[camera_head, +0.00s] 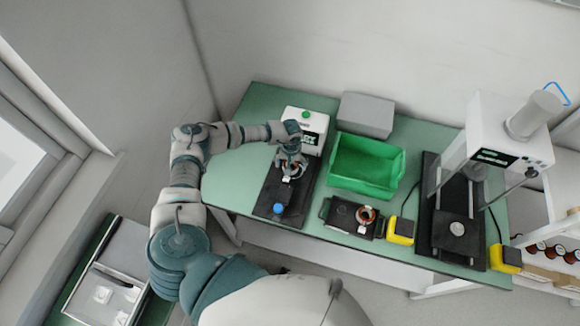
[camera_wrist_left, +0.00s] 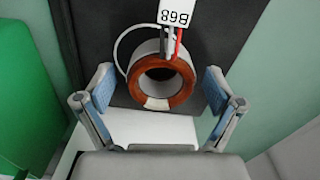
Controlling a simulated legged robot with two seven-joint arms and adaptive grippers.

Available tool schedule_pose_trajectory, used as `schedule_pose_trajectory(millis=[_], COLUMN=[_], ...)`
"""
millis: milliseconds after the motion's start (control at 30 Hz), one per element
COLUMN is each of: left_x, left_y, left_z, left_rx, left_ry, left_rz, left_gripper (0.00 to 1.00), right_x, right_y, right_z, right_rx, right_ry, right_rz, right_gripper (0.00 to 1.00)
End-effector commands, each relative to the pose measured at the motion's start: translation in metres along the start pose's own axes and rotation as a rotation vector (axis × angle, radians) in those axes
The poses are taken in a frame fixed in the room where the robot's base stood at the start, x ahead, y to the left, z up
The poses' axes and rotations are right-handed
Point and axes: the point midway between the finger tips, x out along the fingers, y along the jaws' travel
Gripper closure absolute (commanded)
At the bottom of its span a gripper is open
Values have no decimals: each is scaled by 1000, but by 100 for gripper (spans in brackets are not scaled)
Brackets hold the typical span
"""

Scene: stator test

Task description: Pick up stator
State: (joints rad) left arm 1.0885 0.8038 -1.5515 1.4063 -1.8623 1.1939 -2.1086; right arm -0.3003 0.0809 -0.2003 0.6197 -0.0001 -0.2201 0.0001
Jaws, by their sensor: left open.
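A stator (camera_wrist_left: 161,77), a copper-coloured ring with a grey body, is centred in the left wrist view on a dark base plate. Wires run from it to a white tag marked B68 (camera_wrist_left: 178,13). In the head view this stator (camera_head: 292,169) is partly hidden under my left gripper (camera_head: 290,158). My left gripper also shows in the left wrist view (camera_wrist_left: 158,95), open, with one blue-padded finger on each side of the stator and gaps between. A second stator (camera_head: 366,215) sits on a small dark fixture (camera_head: 345,221) to the right. My right gripper is not seen.
A white tester with a green button (camera_head: 306,116) stands behind the dark base plate (camera_head: 269,199). A green bin (camera_head: 367,167) and a grey box (camera_head: 366,114) are to its right. A press (camera_head: 495,145) and yellow boxes (camera_head: 401,230) stand farther right on the green table (camera_head: 425,137).

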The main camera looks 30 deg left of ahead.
Motion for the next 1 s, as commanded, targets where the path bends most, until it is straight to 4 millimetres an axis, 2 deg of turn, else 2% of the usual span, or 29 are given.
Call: schedule_pose_trajectory(millis=[133, 167, 500, 767, 867, 1000], left_x=[0, 0, 0, -5, -19, -49], left_y=[-1, -1, -1, -2, -1, -1], left_z=[0, 0, -1, -2, -3, -2], left_rx=[0, 0, -1, -2, -2, -1], left_ry=[0, 0, 1, 1, 4, 5], left_rz=[0, 1, 1, 1, 3, 4], left_gripper=[7, 9, 94, 96, 96, 96], right_x=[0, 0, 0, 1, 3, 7], right_y=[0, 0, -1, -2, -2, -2], right_z=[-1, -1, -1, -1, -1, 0], right_rx=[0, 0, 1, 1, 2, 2], right_ry=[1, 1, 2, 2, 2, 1], right_rz=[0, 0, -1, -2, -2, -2], right_gripper=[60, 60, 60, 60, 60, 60])
